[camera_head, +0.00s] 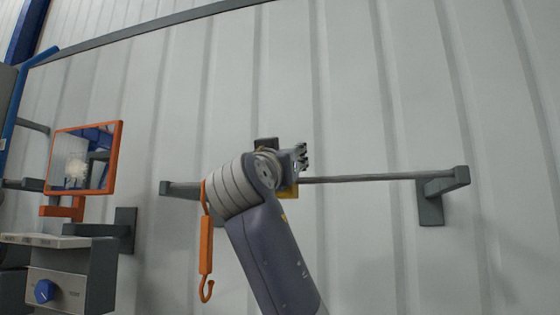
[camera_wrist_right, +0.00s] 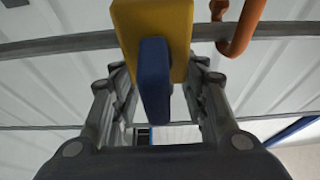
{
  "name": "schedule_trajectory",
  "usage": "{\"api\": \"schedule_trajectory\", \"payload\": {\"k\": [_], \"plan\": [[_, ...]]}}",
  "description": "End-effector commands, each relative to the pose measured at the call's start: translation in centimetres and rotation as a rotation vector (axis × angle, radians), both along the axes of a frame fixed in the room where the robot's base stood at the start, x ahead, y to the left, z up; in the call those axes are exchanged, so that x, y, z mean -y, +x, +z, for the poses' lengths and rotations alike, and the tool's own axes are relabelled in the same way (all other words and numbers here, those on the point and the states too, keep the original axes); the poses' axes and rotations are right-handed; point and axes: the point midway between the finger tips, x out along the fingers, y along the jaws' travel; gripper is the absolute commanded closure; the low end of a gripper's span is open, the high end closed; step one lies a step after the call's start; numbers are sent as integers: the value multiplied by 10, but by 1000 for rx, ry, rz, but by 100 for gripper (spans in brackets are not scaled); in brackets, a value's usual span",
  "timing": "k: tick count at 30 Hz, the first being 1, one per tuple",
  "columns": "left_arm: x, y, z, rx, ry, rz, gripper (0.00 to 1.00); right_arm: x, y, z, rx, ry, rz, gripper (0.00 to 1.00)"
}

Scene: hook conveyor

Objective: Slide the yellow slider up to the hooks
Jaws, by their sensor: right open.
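The yellow slider (camera_head: 291,191) sits on the grey rail (camera_head: 375,178) in the head view, mostly hidden behind my right gripper (camera_head: 301,158). In the right wrist view the yellow block of the slider (camera_wrist_right: 178,22) is at the top, with its blue handle (camera_wrist_right: 154,85) pointing toward my palm. My right gripper (camera_wrist_right: 160,75) is open, with one finger on each side of the blue handle and a visible gap to both. An orange hook (camera_head: 206,250) hangs left of my arm in the head view. An orange hook curve (camera_wrist_right: 238,35) shows beside the slider in the wrist view. My left gripper is not visible.
The rail has a grey bracket (camera_head: 431,205) at its right end and an end piece (camera_head: 180,189) at left.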

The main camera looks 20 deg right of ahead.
Motion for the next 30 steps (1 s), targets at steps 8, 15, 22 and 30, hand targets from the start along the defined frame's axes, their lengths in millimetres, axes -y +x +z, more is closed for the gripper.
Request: {"api": "schedule_trajectory", "payload": {"k": [8, 15, 22, 30], "plan": [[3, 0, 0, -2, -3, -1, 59, -25, -34, -18, 2, 1, 7, 60], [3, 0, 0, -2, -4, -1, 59, -49, -71, -36, 0, 1, 6, 60], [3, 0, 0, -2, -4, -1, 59, -60, -87, -44, -1, 0, 1, 60], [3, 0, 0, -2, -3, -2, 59, -61, -89, -45, -1, 0, 1, 60]]}}
